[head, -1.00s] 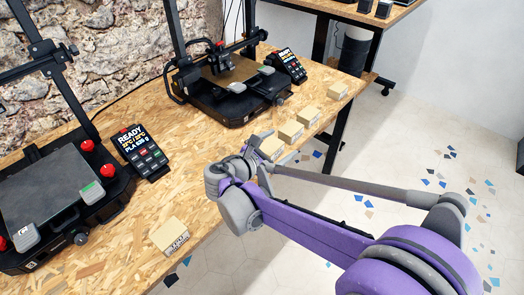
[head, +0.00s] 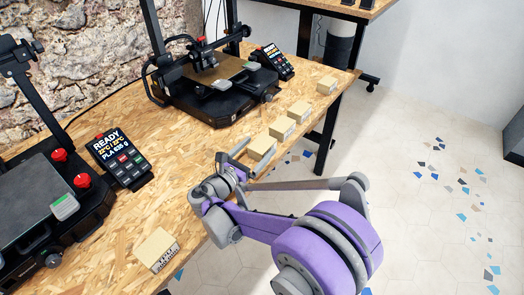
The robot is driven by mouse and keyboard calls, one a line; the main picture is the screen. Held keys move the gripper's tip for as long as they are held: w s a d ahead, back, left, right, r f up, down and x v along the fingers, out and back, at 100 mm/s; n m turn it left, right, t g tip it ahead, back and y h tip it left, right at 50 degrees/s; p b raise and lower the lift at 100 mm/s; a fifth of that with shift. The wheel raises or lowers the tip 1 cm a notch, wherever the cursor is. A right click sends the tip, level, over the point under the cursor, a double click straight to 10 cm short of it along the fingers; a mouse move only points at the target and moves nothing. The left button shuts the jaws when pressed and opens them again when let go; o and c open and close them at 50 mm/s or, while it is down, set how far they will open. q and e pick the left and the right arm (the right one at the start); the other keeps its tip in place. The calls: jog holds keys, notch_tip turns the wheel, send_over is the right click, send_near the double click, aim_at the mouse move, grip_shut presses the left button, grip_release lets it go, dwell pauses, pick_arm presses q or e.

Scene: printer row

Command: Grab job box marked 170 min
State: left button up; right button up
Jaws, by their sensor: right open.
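Several small tan job boxes stand along the front edge of the wooden table. One box (head: 157,250) sits alone at the lower left, with a dark printed label on its front. A row farther back holds a box (head: 262,147) nearest my gripper, then a box (head: 282,128), a box (head: 300,111) and a box (head: 327,85) near the far corner. The labels are too small to read, so I cannot tell which is marked 170 min. My right gripper (head: 241,157) is open, just left of the row's nearest box and partly hidden by its wrist. My left gripper is out of view.
A printer (head: 212,100) stands at the back of the table (head: 115,212), with a control panel (head: 272,61) beside it. Another printer (head: 40,205) is at left, with a panel (head: 121,159) reading READY.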

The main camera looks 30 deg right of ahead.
aim_at(267, 139)
jog(key=x, duration=0.5)
jog(key=shift+d+b, duration=0.15)
jog(key=shift+b, duration=0.2)
jog(key=c, duration=1.5)
